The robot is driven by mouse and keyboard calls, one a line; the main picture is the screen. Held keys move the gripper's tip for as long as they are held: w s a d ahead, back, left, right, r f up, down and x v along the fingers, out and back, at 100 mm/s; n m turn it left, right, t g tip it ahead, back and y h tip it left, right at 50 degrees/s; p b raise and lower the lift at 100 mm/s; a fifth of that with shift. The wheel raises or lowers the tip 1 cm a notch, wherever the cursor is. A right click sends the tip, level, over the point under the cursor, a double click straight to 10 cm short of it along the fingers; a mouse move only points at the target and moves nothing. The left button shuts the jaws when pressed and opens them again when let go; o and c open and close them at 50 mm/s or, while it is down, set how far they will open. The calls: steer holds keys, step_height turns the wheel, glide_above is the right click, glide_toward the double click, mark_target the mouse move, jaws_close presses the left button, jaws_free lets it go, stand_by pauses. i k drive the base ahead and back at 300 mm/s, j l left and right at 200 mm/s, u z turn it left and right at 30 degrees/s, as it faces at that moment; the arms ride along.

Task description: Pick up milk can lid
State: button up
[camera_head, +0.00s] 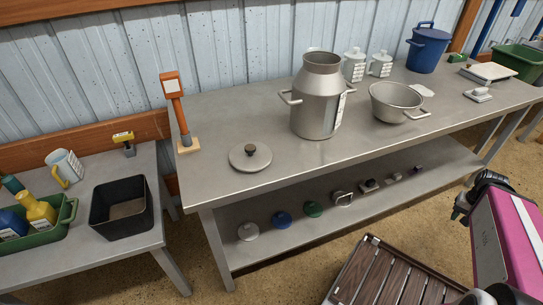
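The milk can lid (250,156) is a round grey metal disc with a dark knob on top. It lies flat on the left part of the long metal table (215,180), knob up, with clear space around it. The open milk can (318,97) is a tall metal can with two side handles. It stands upright to the right of the lid, apart from it. I cannot make out my gripper's fingers in this view. Nothing touches the lid.
An orange post (176,108) stands behind and left of the lid. A metal colander-like bowl (396,102) and a blue bin (427,49) stand further right. Several small items sit on the lower shelf. A slatted brown platform (382,275) is in front. A black bin (122,207) is left.

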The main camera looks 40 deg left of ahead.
mark_target(249, 156)
steer(key=k+j+u, duration=0.15)
steer(key=k+u, duration=0.25)
steer(key=k, duration=0.25)
steer(key=u, duration=0.45)
steer(key=l+u, duration=0.15)
steer(key=u, duration=0.8)
steer(key=l+u, duration=0.15)
steer(key=u, duration=0.3)
steer(key=k+l+u, duration=0.1)
steer(key=l, duration=0.2)
steer(key=k+l+u, duration=0.15)
steer(key=l, duration=0.1)
